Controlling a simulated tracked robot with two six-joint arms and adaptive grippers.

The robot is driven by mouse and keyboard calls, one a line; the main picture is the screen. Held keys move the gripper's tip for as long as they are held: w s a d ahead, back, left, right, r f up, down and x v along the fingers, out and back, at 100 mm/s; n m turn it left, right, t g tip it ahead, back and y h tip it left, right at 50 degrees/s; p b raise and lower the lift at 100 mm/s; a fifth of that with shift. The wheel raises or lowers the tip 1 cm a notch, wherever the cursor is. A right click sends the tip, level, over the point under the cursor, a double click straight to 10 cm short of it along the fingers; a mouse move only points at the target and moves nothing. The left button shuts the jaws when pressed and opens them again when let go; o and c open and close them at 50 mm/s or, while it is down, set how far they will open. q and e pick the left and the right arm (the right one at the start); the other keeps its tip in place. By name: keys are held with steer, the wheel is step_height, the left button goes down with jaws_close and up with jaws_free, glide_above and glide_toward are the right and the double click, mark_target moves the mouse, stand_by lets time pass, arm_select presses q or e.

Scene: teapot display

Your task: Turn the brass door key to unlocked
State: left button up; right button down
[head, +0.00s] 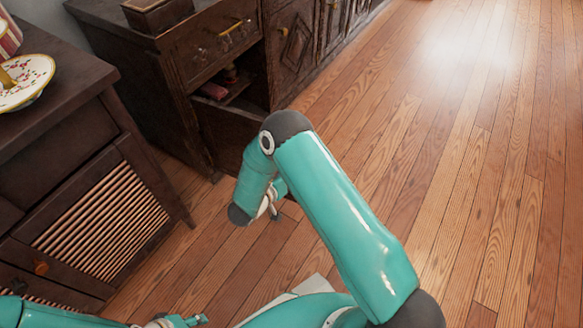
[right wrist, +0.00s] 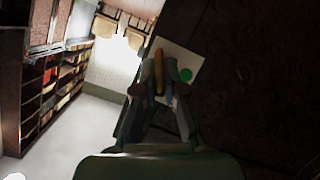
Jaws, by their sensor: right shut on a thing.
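The brass key (right wrist: 158,56) shows in the right wrist view as a small yellow-orange piece at the fingertips, in front of a pale plate (right wrist: 183,62) with a green dot. My right gripper (right wrist: 165,68) is shut on the key; the fingers cover most of it, and its turn angle cannot be read. In the head view my right arm reaches away from the bottom right, and its gripper is mostly hidden behind the forearm. My left gripper (head: 185,321) is only partly in view at the bottom edge of the head view; its jaw opening cannot be told.
A dark surface (right wrist: 240,70) fills the right of the wrist view, with bookshelves (right wrist: 50,85) at left. In the head view, a slatted cabinet (head: 100,225) stands left, and a carved sideboard (head: 205,65) with an open compartment behind. The wooden floor (head: 480,150) at right is clear.

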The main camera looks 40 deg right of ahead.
steer(key=shift+w+a+f+n+g+h, duration=0.15)
steer(key=shift+n+g+h, duration=0.25)
steer(key=shift+n, duration=0.7)
steer(key=shift+w+f+n+g+h, duration=0.15)
steer(key=shift+n+g+h, duration=0.3)
steer(key=shift+n, duration=0.55)
steer(key=shift+w+a+f+n+h+b, duration=0.15)
steer(key=shift+n+h+b, duration=0.55)
steer(key=shift+n, duration=0.8)
steer(key=shift+s+d+f+n+h+b, duration=0.15)
steer(key=shift+n+h+b, duration=0.5)
steer(key=shift+n, duration=0.85)
steer(key=shift+w+a, duration=0.1)
steer(key=c, duration=1.3)
jaws_free()
steer(key=shift+o, duration=0.2)
